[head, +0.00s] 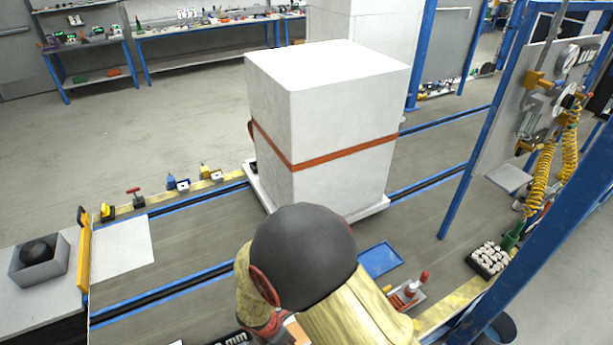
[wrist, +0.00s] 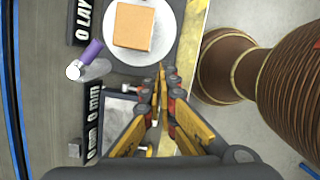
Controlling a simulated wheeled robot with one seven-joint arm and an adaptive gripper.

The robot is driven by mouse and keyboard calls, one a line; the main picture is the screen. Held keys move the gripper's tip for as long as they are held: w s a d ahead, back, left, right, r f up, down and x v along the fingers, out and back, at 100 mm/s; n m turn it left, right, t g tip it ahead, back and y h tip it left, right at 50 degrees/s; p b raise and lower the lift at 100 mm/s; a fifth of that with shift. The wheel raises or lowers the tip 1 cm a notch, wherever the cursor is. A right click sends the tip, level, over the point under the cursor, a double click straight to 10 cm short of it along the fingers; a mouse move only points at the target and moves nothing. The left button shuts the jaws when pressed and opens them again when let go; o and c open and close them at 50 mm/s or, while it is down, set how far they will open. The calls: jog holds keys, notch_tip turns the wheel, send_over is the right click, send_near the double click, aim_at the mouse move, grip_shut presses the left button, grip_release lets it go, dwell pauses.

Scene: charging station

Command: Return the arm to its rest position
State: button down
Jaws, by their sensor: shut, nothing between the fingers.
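My arm shows at the bottom middle of the head view, with a dark rounded joint and yellow links; they hide most of my gripper there. In the wrist view my gripper (wrist: 163,80) points up the picture, its yellow and dark fingers closed together with nothing between them. Its tips are just below a white plate (wrist: 168,52) holding a square tan piece (wrist: 133,26); I cannot tell whether they touch anything. A framed tray (wrist: 118,112) lies to the left of the fingers.
A purple-and-white cylinder (wrist: 90,52) and black lettered blocks (wrist: 94,107) lie left of the plate. In the head view, a tall white box with an orange strap (head: 335,110) stands beyond my arm. A blue post (head: 535,220) and coiled yellow hose (head: 543,180) are at right.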

jog(key=s+d+r+m+t+y+b, duration=0.1)
jog(key=s+d+r+m, duration=0.2)
jog(key=d+r+m, duration=0.5)
jog(key=s+d+r+m+t+b, duration=0.1)
jog(key=s+d+r+m+b, duration=0.1)
jog(key=d+r+m, duration=0.6)
jog(key=s+d+r+m+t+y+b, duration=0.1)
jog(key=s+d+r+m, duration=0.3)
jog(key=d+r+m, duration=0.5)
notch_tip(320, 180, up, 11)
jog(key=shift+s+f+m+t+y+b, duration=0.15)
jog(key=shift+m+t+y+b, duration=0.15)
jog(key=shift+m+t+b, duration=0.25)
